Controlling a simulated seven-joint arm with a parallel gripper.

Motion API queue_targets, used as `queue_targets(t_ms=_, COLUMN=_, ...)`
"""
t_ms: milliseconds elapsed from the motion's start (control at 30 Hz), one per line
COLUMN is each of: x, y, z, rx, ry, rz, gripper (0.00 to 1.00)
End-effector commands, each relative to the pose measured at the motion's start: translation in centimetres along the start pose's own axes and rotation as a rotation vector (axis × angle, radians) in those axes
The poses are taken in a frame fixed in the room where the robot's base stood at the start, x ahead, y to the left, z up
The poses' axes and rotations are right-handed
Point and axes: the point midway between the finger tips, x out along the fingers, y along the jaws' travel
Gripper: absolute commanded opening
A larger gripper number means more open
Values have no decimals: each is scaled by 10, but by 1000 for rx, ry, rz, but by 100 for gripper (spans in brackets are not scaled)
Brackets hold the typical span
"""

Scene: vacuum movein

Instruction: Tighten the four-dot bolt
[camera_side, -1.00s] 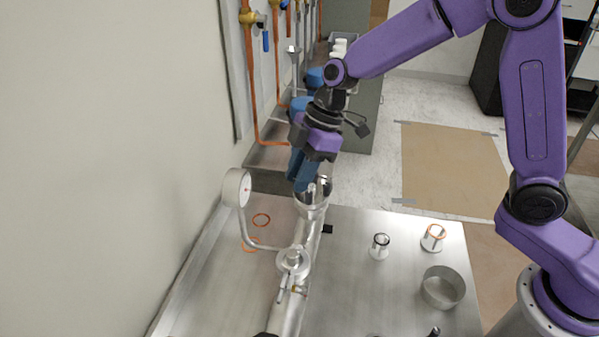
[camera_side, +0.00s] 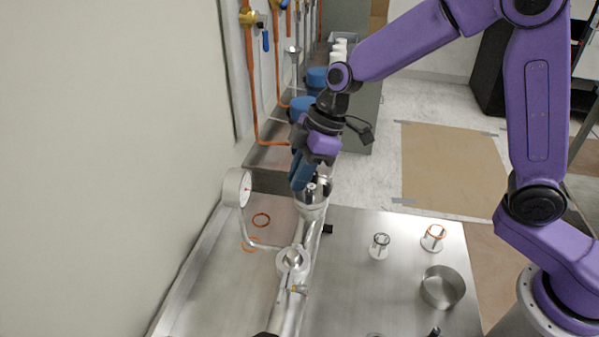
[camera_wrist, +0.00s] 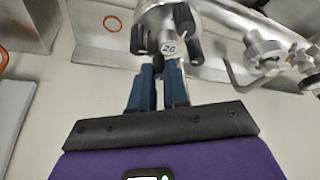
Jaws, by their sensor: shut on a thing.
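The same fitting (camera_side: 314,194) shows at the far end of the pipe in the side view. My gripper (camera_wrist: 159,70) has its two blue fingers close together at the near rim of this flange, shut on a bolt there that the fingers largely hide. The dots that mark the bolts cannot be made out.
A round gauge (camera_side: 236,188) on a bent tube stands left of the pipe (camera_side: 291,308). Two small metal fittings (camera_side: 379,246) (camera_side: 433,238) and a round metal dish (camera_side: 442,287) stand on the right. The bench (camera_side: 350,300) between is mostly clear.

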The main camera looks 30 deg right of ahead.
Motion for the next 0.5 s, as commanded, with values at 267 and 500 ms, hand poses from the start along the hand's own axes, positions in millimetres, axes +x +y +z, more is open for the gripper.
queue_targets(t_ms=267, x=-1, y=-2, z=-1, rx=228, ry=1, rz=96, gripper=0)
queue_targets(t_ms=500, x=0, y=-4, z=-2, rx=433, ry=1, rz=181, gripper=0)
